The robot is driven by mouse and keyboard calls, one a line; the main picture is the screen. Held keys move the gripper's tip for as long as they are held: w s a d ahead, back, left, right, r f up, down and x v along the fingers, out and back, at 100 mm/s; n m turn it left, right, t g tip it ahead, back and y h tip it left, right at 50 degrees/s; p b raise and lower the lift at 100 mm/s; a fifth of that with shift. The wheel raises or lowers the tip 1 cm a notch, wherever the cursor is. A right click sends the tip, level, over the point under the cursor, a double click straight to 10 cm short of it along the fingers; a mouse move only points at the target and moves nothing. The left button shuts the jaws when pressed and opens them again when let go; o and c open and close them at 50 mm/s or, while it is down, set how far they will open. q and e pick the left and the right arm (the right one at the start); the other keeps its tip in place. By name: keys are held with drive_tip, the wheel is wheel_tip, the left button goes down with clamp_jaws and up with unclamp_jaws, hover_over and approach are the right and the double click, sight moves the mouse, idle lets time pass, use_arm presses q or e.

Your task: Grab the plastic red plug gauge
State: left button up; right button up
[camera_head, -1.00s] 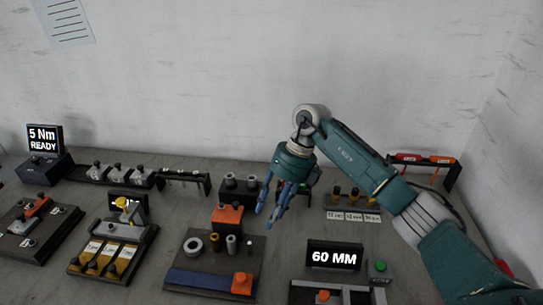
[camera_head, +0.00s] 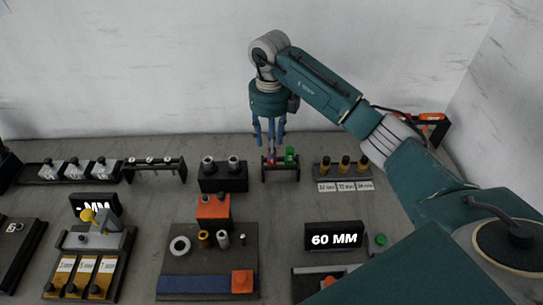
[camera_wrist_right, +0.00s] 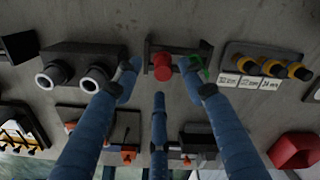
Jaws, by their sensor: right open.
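The red plug gauge (camera_head: 270,161) stands in a small dark rack beside the green gauge (camera_head: 290,156), near the back of the table. In the right wrist view the red gauge (camera_wrist_right: 162,68) shows its round red end, and the green gauge (camera_wrist_right: 199,72) is partly covered by a finger. My right gripper (camera_head: 269,143) points down right above the red gauge, with its blue fingers spread and nothing between them. In the right wrist view the open fingers (camera_wrist_right: 160,84) frame the red gauge. Contact cannot be told. My left gripper is out of view.
A dark block with two grey-ringed cylinders (camera_head: 223,176) stands left of the rack. A holder with yellow-and-black gauges and labels (camera_head: 343,175) stands to its right. A 60 MM display (camera_head: 334,236) and an assembly plate (camera_head: 208,270) lie nearer. Bare table lies just before the rack.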

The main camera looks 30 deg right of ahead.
drive_tip(key=f, duration=0.2)
drive_tip(key=f+p, duration=0.1)
drive_tip(key=shift+s+d+f+p, duration=0.15)
drive_tip(key=shift+s+f+p, duration=0.05)
drive_tip(key=shift+f+p, duration=0.15)
drive_tip(key=shift+f, duration=0.5)
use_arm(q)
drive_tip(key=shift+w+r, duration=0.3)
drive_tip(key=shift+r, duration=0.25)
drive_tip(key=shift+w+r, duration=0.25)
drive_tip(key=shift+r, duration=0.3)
use_arm(e)
clamp_jaws()
